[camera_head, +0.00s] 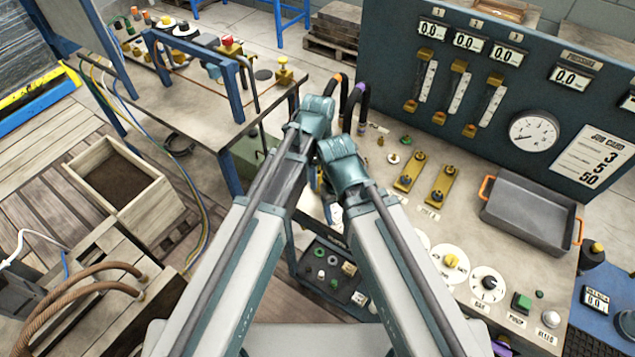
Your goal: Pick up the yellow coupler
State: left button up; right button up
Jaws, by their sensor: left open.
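A small yellow piece, which looks like the yellow coupler (349,268), sits on a dark low tray (323,284) between my two forearms. Its exact shape is too small to tell. My left gripper (326,205) points down above and beyond the tray, apart from the yellow piece. It is open and looks empty, though my right wrist partly covers it. My right arm ends close beside it, and its fingers are hidden.
Several small rings and fittings share the tray. To the right is a bench with yellow blocks (409,171), a grey pan (528,212) and a gauge panel (450,80). A workbench (190,105) and a wooden box (126,184) stand left.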

pick_arm(q)
notch_tip(320, 180, down, 3)
jog(key=shift+f+b, duration=0.15)
jog(key=shift+b, duration=1.05)
pick_arm(e)
notch_tip(320, 180, down, 3)
jog(key=shift+f, duration=0.2)
jog(key=shift+r, duration=0.1)
pick_arm(q)
grip_shut()
